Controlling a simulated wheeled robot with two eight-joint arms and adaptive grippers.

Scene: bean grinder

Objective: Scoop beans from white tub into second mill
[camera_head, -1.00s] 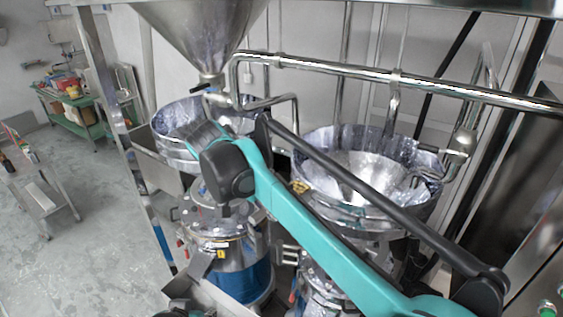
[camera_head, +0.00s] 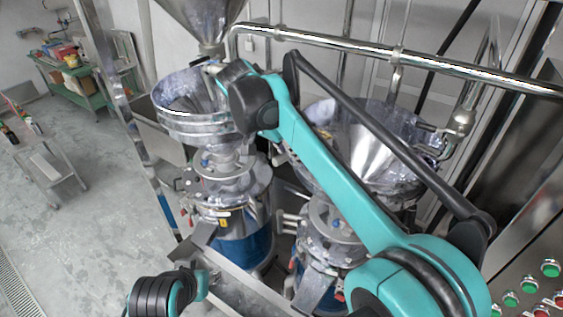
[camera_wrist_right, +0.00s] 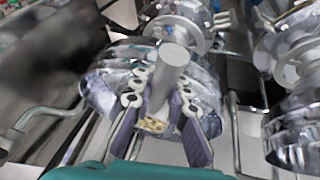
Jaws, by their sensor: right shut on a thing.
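Two steel mills with wide open hoppers stand side by side: the left mill (camera_head: 170,122) and the right mill (camera_head: 400,180). My right arm reaches across the right mill, and its gripper (camera_head: 217,72) is at the left mill's hopper, partly hidden by my wrist. In the right wrist view my right gripper (camera_wrist_right: 163,110) is shut on a grey cylindrical thing (camera_wrist_right: 172,66), probably the scoop's handle. A small yellowish patch (camera_wrist_right: 152,124) shows between the fingers; I cannot tell whether it is beans. My left gripper and the white tub are not in view.
A steel cone (camera_head: 205,18) hangs above the left hopper. A shiny pipe (camera_head: 400,58) runs behind and above both mills. A control panel with green and red buttons (camera_head: 540,285) is at lower right. Open floor (camera_head: 90,220) lies on the left.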

